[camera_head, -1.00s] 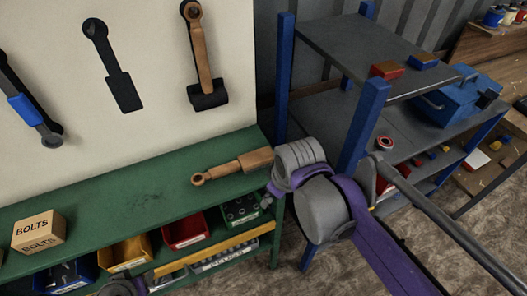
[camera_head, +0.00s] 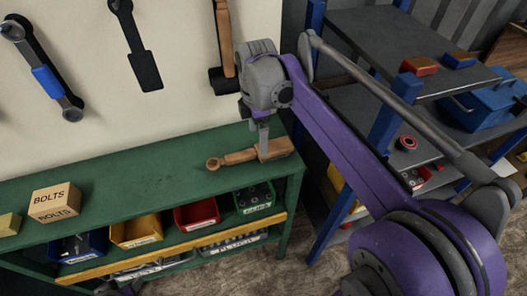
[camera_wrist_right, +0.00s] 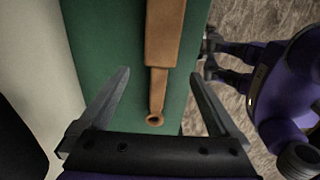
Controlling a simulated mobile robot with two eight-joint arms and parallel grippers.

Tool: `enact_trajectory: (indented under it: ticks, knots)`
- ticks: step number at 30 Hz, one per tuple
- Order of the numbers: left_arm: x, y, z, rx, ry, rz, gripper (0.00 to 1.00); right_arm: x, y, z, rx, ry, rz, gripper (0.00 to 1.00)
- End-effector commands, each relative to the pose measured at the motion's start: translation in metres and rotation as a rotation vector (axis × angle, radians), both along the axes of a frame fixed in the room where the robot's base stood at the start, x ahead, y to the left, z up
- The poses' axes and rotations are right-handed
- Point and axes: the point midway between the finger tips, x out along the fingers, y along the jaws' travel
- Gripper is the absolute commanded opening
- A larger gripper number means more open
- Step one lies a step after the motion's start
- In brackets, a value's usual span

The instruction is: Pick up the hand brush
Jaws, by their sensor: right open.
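The hand brush (camera_head: 236,157) lies on the green bench top, near its right end. It has a wooden handle with a ring at its left end and a wider wooden block at the right. My right gripper (camera_head: 263,150) points down over the block end. In the right wrist view, the brush (camera_wrist_right: 165,45) lies lengthwise between the open, empty fingers (camera_wrist_right: 160,95), its ring end closest to the palm. The fingers are apart from it. A small dark part of my left arm shows at the bottom edge of the head view; its fingers cannot be made out.
The bench (camera_head: 130,185) has a BOLTS box (camera_head: 55,202) at the left and coloured bins (camera_head: 136,232) on the shelf below. Tools hang on the pale wall panel behind, including a hammer (camera_head: 223,55). A grey shelf unit with blue posts (camera_head: 386,125) stands to the right.

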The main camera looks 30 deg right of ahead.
Motion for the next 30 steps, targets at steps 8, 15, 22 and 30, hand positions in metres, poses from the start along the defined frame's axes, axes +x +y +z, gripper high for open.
enact_trajectory:
  ticks: [8,15,22,30]
  knots:
    - [0.001,0.000,0.002,0.000,-0.001,0.000,0.50,0.000,0.003,-0.039,0.000,-0.001,0.000,0.97]
    - [0.001,0.000,0.001,0.000,-0.001,0.000,0.50,-0.001,0.003,-0.050,0.000,-0.001,0.000,0.97]
    - [0.001,0.000,0.001,0.000,-0.001,0.000,0.50,-0.001,0.003,-0.050,0.000,-0.001,0.000,0.80]
    - [0.001,0.000,0.001,0.000,-0.001,0.000,0.50,-0.001,0.003,-0.050,0.000,-0.001,-0.001,0.31]
